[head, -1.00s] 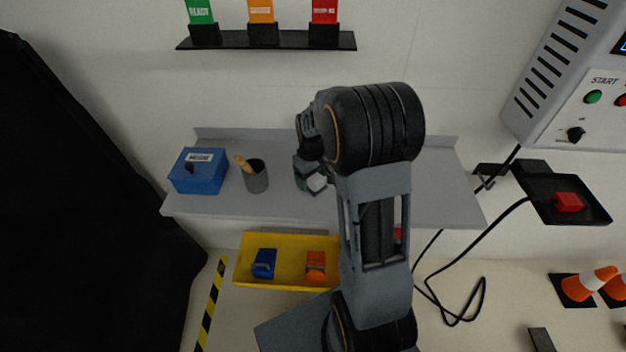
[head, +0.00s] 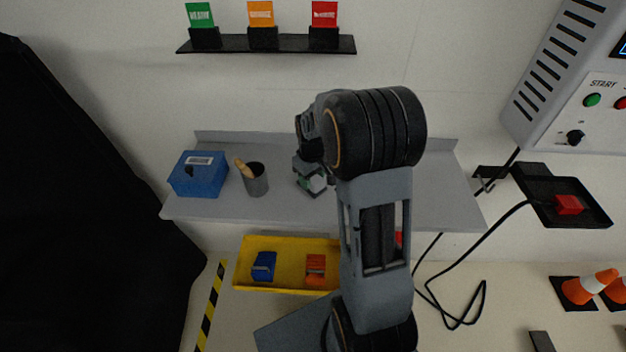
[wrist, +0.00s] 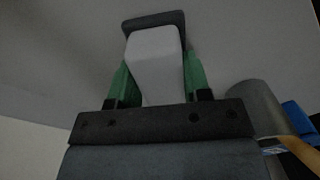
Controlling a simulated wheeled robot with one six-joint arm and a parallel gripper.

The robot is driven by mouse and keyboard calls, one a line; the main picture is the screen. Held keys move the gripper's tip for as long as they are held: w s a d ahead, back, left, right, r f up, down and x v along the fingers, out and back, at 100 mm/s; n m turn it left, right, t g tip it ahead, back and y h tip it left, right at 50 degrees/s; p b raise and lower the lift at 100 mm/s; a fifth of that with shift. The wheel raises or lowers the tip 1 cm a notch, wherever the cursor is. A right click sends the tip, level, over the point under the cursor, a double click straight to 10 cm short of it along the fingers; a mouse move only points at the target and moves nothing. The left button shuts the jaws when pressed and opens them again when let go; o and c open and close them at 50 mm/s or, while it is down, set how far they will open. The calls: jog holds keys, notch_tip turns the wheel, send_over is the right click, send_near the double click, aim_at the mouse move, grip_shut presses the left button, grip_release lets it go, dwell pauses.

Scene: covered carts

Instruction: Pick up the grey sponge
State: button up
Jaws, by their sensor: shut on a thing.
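The grey sponge (wrist: 154,48), a pale grey block with a darker grey layer at its far end, sits between the two green fingers of my gripper (wrist: 157,72) in the wrist view. The fingers press against both its sides. In the head view my gripper (head: 312,182) is over the grey shelf (head: 225,207), right of the cup, and my arm hides much of it. I cannot tell whether the sponge touches the shelf.
A grey cup (head: 257,183) holding a wooden-handled tool and a blue box (head: 197,176) stand left of my gripper. A yellow bin (head: 290,283) is below the shelf. A black rack (head: 285,42) with upright cards is above.

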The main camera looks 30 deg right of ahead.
jog(key=shift+r, duration=0.55)
jog(key=s+a+r+b, duration=0.2)
jog(key=s+a+r, duration=0.5)
jog(key=a+r, duration=0.4)
jog(key=shift+s+a+r, duration=0.15)
jog(key=shift+s+a, duration=0.2)
jog(key=shift+s, duration=0.05)
jog(key=o, duration=0.5)
jog(key=shift+c, duration=1.4)
jog(key=shift+a, duration=0.1)
